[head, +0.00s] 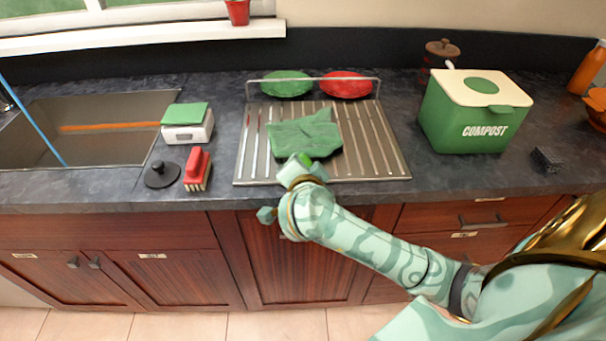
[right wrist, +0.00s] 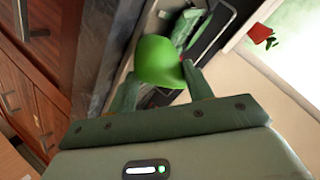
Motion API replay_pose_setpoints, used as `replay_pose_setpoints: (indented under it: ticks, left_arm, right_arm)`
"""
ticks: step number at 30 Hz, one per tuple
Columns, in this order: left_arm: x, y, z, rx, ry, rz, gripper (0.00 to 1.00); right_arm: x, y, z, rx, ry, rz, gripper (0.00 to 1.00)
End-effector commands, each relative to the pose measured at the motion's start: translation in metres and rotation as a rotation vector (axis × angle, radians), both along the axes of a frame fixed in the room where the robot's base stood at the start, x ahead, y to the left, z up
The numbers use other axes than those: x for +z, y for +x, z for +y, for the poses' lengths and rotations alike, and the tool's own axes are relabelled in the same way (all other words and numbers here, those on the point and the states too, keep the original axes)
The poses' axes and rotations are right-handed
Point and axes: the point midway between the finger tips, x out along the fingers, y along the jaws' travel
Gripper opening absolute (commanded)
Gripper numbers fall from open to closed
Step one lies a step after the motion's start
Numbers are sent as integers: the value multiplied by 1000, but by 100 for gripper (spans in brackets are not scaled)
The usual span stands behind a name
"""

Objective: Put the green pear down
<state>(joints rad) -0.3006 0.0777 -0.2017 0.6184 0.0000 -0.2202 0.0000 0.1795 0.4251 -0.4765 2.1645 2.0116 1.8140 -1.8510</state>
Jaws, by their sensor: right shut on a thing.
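The green pear (right wrist: 160,60) sits between the fingers of my right gripper (right wrist: 158,74) in the right wrist view, and the gripper is shut on it. In the head view my right gripper (head: 298,168) is at the front edge of the metal drying rack (head: 375,150), and only a small bright green part of the pear (head: 306,159) shows. A crumpled green cloth (head: 305,134) lies on the rack just behind the gripper. I cannot tell whether the pear touches anything below it. My left gripper is not in view.
A green compost bin (head: 465,115) stands right of the rack. A red brush (head: 197,170), a black sink stopper (head: 162,175) and a scale with a green sponge (head: 187,125) lie left, beside the sink (head: 90,125). Green and red plates (head: 345,86) stand behind the rack.

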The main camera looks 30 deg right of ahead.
Motion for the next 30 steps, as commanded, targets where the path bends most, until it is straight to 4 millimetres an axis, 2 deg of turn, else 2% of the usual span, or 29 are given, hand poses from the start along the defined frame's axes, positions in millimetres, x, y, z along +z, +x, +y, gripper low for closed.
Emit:
replay_pose_setpoints:
  ticks: [8, 9, 11, 12, 22, 26, 30]
  left_arm:
    - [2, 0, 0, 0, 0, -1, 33]
    - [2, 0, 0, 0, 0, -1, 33]
    - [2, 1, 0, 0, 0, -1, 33]
    - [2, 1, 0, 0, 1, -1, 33]
    - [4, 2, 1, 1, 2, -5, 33]
    - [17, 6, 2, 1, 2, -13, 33]
    - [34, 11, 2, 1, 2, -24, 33]
  right_arm:
    - [0, 0, 0, 0, 1, 1, 20]
    - [-1, 0, 0, -1, 1, 2, 54]
    - [-1, 0, 0, 0, 2, 1, 70]
    - [-1, 0, 0, 0, 2, 1, 73]
    - [4, -2, 1, 0, 1, 0, 73]
    - [17, -18, 12, 3, 3, 0, 73]
    - [33, -44, 29, 3, 5, 0, 73]
